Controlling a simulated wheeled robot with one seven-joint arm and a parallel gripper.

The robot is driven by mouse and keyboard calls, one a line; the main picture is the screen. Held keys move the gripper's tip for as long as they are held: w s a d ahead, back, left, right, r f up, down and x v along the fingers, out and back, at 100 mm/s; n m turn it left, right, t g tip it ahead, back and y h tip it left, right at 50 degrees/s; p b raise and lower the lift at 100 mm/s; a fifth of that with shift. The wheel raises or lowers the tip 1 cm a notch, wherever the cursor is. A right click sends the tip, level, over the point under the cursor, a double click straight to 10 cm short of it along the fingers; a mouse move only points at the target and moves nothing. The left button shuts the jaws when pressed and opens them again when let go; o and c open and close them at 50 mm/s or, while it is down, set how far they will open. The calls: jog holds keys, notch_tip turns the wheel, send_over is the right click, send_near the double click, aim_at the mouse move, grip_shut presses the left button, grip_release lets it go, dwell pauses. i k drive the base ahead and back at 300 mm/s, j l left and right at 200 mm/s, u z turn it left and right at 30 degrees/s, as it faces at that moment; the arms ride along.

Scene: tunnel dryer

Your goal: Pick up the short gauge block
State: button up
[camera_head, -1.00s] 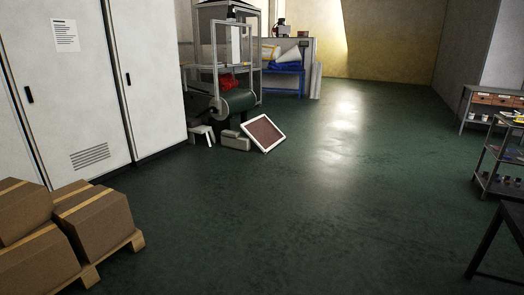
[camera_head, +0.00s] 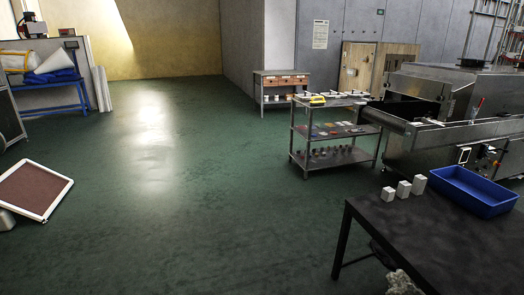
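Three pale blocks stand in a slanting row on the dark table (camera_head: 440,235) at the lower right. The leftmost block (camera_head: 388,194) looks the shortest and seems to be the short gauge block. The middle block (camera_head: 404,189) looks somewhat taller, and the right block (camera_head: 419,185) looks tallest. They stand upright with small gaps between them, left of a blue tray. My gripper is not in view.
The blue tray (camera_head: 470,209) sits on the table's far part. A metal conveyor machine (camera_head: 450,125) stands behind it. A shelved cart (camera_head: 335,160) is left of the machine. A framed screen (camera_head: 33,191) leans at far left. Green floor between is open.

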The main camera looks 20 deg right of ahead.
aim_at(388, 194)
jog(key=i+j+z, duration=0.15)
jog(key=z, duration=0.25)
jog(key=i+j+z, duration=0.3)
jog(key=z, duration=0.15)
jog(key=i+j+z, duration=0.25)
jog(key=z, duration=0.15)
jog(key=i+j+z, duration=0.15)
jog(key=j+z, duration=1)
jog(key=j, duration=0.3)
jog(key=j+z, duration=0.3)
jog(key=j, duration=0.35)
jog(key=k+j+z, duration=0.1)
jog(key=j+z, duration=0.2)
jog(key=j, duration=0.3)
